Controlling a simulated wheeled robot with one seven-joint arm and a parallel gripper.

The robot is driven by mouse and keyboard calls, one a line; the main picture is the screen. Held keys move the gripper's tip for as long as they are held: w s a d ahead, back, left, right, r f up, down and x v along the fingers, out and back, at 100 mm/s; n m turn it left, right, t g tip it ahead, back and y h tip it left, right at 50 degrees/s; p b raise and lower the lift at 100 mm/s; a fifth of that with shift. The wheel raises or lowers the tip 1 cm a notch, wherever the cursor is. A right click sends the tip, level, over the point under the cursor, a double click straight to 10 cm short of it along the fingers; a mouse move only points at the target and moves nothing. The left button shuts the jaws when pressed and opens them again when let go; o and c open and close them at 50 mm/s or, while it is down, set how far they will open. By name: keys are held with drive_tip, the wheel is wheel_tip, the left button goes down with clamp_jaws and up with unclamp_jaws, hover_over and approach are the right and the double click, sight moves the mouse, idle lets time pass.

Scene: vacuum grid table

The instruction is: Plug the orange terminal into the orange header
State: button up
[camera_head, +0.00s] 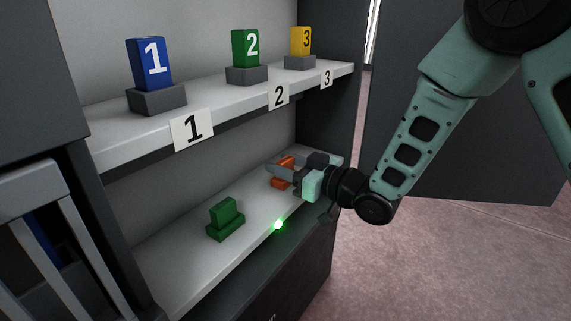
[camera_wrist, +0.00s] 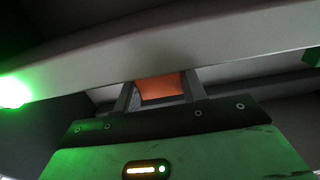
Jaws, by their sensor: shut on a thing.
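My gripper (camera_head: 290,174) reaches in over the lower shelf from the right and is shut on an orange piece (camera_head: 284,163), taken to be the orange terminal. In the wrist view the orange terminal (camera_wrist: 160,88) shows between the two fingers. More orange shows just below the fingers in the head view, close to the shelf. The fingers cover much of it, so I cannot tell whether this is the orange header or part of the same piece, nor whether the two are joined.
A green block on a green base (camera_head: 225,220) stands on the lower shelf (camera_head: 185,262), left of my gripper. A green light (camera_head: 278,225) glows at the shelf's front edge. The upper shelf (camera_head: 220,98) overhead carries blue, green and yellow numbered blocks on grey bases.

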drive_tip(key=shift+f, duration=0.15)
drive_tip(key=o, duration=1.1)
drive_tip(key=shift+c, duration=0.2)
drive_tip(key=p+v, duration=0.6)
drive_tip(key=v, duration=1.1)
drive_tip(key=shift+d, duration=0.2)
drive_tip(key=shift+s, duration=0.15)
drive_tip(key=shift+a, duration=0.1)
